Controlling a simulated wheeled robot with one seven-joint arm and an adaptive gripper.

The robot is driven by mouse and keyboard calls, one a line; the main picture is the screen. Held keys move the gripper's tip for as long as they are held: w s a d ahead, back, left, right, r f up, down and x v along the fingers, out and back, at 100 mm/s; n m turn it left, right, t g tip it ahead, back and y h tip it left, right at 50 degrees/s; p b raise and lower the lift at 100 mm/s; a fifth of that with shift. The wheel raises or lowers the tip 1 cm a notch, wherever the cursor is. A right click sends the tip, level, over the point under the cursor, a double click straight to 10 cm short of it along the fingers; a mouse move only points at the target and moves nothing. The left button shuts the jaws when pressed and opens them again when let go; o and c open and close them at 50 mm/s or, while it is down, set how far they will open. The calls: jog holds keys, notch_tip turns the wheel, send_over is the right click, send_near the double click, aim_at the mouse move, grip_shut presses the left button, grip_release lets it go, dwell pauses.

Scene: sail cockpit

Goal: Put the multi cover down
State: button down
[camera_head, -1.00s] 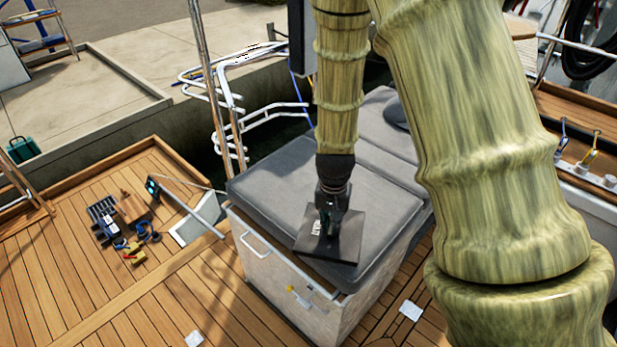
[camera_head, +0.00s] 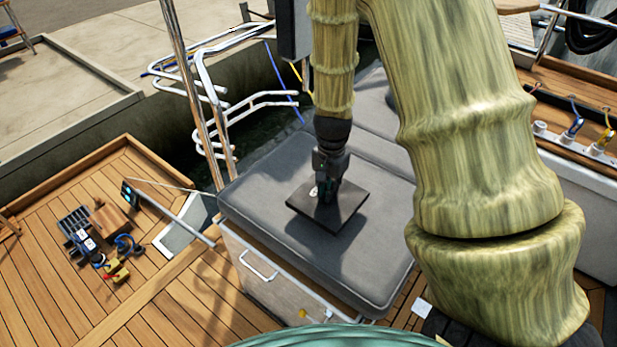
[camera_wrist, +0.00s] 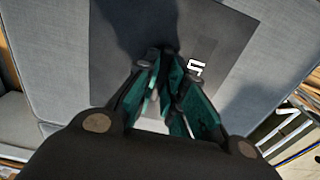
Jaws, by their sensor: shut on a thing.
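The multi cover (camera_head: 345,205) is a flat dark square plate with a small white mark on top. My gripper (camera_head: 325,190) is shut on it from above, near its middle. In the head view the cover is over the grey cushion (camera_head: 260,205) of a white box seat, and its shadow falls on the cushion. I cannot tell whether it touches the cushion. The wrist view shows the cover (camera_wrist: 215,45) beneath the green-lined fingers of my gripper (camera_wrist: 168,60), with grey cushion around it. The fingers hide the part they grip.
A white locker with a handle (camera_head: 258,268) is under the cushion. Tools and a brown box (camera_head: 110,220) lie on the wooden deck at the left. A metal pole (camera_head: 185,80) and white rails (camera_head: 260,100) stand behind. The cushion is bare around the cover.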

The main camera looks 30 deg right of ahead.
jog(key=w, duration=0.3)
jog(key=w+p, duration=0.1)
jog(key=w, duration=0.2)
jog(key=w+f, duration=0.1)
jog(key=w, duration=0.2)
jog(key=shift+w+a+p, duration=0.3)
jog(key=shift+a+p, duration=0.1)
jog(key=shift+f+p, duration=0.35)
jog(key=shift+f, duration=1.4)
jog(key=c, duration=1.6)
grip_release()
jog(key=shift+f, duration=0.1)
jog(key=shift+o, duration=0.5)
notch_tip(320, 180, up, 12)
jog(key=b, duration=0.1)
